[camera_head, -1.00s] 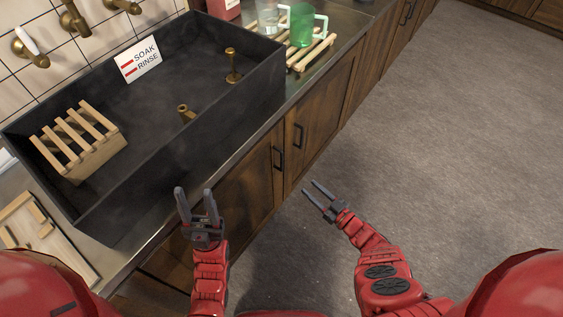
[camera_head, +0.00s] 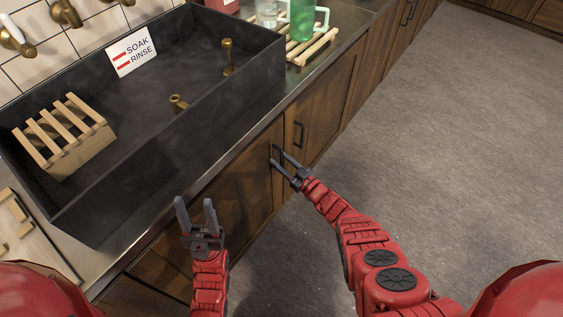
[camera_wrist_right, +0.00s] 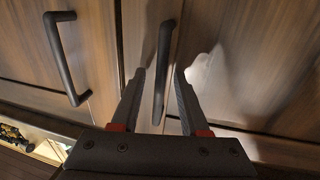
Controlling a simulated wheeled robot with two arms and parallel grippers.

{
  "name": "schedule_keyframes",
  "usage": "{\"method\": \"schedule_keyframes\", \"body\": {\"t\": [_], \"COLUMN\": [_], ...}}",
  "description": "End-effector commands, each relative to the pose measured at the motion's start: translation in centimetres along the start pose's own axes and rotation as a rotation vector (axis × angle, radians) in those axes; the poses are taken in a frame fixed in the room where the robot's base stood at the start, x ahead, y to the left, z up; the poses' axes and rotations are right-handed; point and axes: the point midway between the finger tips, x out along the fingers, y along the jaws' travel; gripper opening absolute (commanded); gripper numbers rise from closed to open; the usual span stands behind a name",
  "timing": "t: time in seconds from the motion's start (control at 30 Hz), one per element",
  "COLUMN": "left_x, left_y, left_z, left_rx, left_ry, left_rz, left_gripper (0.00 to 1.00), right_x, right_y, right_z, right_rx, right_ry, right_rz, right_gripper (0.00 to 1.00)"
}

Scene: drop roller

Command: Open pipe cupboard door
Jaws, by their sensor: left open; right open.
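Brown wooden cupboard doors stand under the black sink. The nearer door (camera_head: 240,190) has a dark bar handle (camera_head: 277,152), and the farther door (camera_head: 318,108) has a similar handle (camera_head: 298,135). My right gripper (camera_head: 279,160) is open at the nearer handle. In the right wrist view, one bar handle (camera_wrist_right: 163,65) appears between the open fingers (camera_wrist_right: 160,70); I cannot tell whether they touch it. The other handle (camera_wrist_right: 62,60) is to the left there. Both doors look shut. My left gripper (camera_head: 196,203) is open and empty in front of the counter edge.
The black sink (camera_head: 150,140) holds a wooden rack (camera_head: 65,140) and a SOAK/RINSE sign (camera_head: 132,52). A green mug (camera_head: 302,20) stands on a slatted wooden rack (camera_head: 312,48) on the counter. The grey floor (camera_head: 440,150) on the right is clear.

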Motion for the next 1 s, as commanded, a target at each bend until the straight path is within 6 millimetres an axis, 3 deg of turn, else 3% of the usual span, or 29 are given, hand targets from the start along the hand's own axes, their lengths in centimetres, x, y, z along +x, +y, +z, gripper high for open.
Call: {"method": "schedule_keyframes", "body": {"t": [0.13,0.37,1.0], "left_x": [0.03,0.03,0.03], "left_y": [0.00,0.00,0.00], "left_z": [0.00,0.00,0.00], "left_rx": [0.000,0.000,0.000], "left_ry": [0.000,0.000,0.000], "left_rz": [0.000,0.000,0.000], "left_gripper": [0.50,0.50,0.50], "right_x": [-0.03,-0.03,-0.03], "right_y": [0.00,0.01,0.02], "right_z": [-0.03,-0.05,-0.07], "right_rx": [0.000,0.000,-0.001], "right_ry": [0.000,0.001,0.002], "right_rz": [0.000,0.000,0.000], "right_gripper": [0.41,0.00,0.00]}}
